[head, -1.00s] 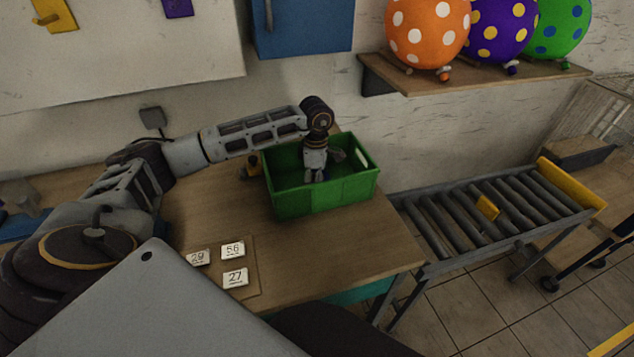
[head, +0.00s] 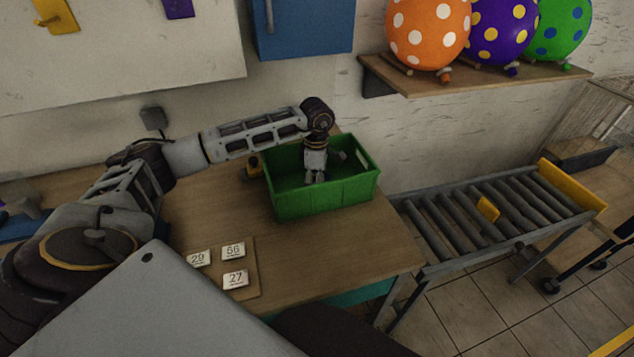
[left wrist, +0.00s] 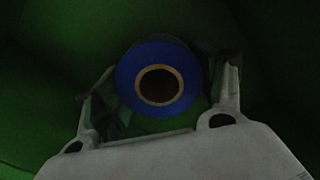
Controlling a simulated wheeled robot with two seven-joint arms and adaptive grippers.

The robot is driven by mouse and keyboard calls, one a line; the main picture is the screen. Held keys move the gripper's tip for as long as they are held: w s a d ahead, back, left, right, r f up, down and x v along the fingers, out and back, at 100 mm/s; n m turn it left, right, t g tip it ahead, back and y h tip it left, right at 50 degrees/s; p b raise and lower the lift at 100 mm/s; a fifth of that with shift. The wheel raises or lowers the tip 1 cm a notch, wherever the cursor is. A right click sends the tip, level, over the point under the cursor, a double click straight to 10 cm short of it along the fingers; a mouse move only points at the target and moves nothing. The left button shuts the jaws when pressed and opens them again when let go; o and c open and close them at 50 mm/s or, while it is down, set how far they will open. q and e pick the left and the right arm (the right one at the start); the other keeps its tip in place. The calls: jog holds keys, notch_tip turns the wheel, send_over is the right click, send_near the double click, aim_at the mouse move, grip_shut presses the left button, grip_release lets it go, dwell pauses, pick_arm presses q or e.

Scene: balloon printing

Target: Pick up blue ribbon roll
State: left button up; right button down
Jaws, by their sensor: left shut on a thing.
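The blue ribbon roll (left wrist: 126,80) shows in the left wrist view as a blue ring with a tan core and dark hole. It lies between the fingers of my left gripper (left wrist: 160,85), one finger on each side. In the head view my left gripper (head: 315,180) points down inside the green crate (head: 325,198), shut on the roll. The crate's front wall hides the roll there. My right gripper is not in view.
The crate stands on a wooden table (head: 345,245) with number cards (head: 235,278) at its front. A roller conveyor (head: 485,210) is at the right. A shelf (head: 480,80) above holds several balloons (head: 428,30).

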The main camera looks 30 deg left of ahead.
pick_arm(q)
jog(key=shift+r, duration=0.15)
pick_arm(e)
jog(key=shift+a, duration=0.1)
pick_arm(q)
jog(key=shift+r, duration=0.25)
notch_tip(320, 180, up, 9)
dwell(0.5)
